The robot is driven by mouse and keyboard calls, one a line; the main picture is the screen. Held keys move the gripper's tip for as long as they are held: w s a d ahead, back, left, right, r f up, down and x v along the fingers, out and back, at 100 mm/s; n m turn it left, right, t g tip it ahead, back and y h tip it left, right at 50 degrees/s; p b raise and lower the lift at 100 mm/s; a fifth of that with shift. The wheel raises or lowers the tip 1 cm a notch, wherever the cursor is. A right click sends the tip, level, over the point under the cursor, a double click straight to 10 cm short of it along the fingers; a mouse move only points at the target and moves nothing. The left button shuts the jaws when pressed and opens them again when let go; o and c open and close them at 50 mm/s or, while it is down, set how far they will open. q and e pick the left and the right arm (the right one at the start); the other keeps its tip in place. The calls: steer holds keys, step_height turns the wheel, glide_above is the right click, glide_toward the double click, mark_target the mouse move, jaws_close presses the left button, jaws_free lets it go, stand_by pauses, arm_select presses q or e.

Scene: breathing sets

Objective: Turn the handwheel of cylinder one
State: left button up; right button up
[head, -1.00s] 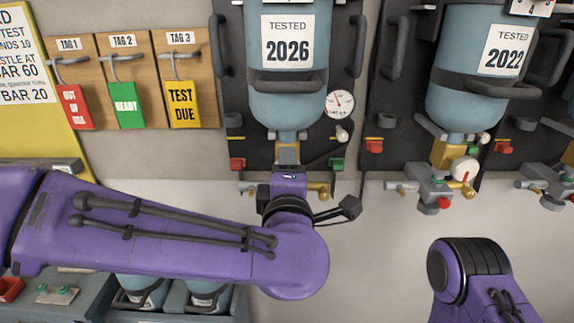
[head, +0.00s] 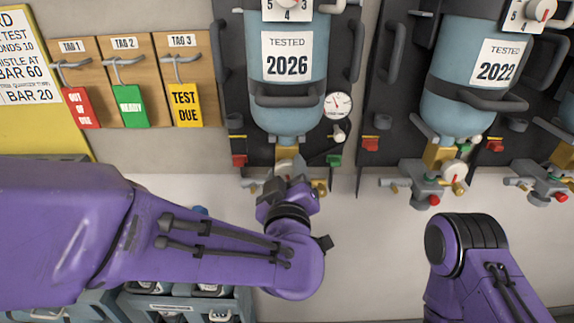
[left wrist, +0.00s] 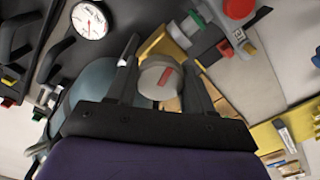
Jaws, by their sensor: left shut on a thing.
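A blue-grey cylinder marked TESTED 2026 (head: 287,112) hangs upside down on a dark wall panel in the head view. A brass valve neck is below it, partly behind my left wrist. In the left wrist view a pale round handwheel (left wrist: 160,80) with a red stripe sits between the two fingers of my left gripper (left wrist: 162,70), which is shut on it. In the head view this handwheel is hidden by my wrist, and I cannot read a cylinder number. My right arm shows at the lower right of the head view; its gripper is out of the picture.
A round gauge (head: 338,105) is right of the cylinder. A second cylinder marked 2022 (head: 472,75) hangs to the right, its valve below. Three tags on hooks, including a green tag (head: 131,106), hang at the left. More cylinders stand in a crate (head: 240,300) below my left arm.

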arm_select(q)
steer(key=shift+m+p, duration=0.35)
steer(key=shift+m, duration=0.85)
steer(key=shift+f+m, duration=0.15)
steer(key=shift+m, duration=0.65)
steer(key=shift+f, duration=0.1)
steer(key=o, duration=1)
steer(key=shift+o, duration=0.2)
steer(key=shift+s, duration=0.25)
steer(key=s+b, duration=0.2)
steer(key=s, duration=0.8)
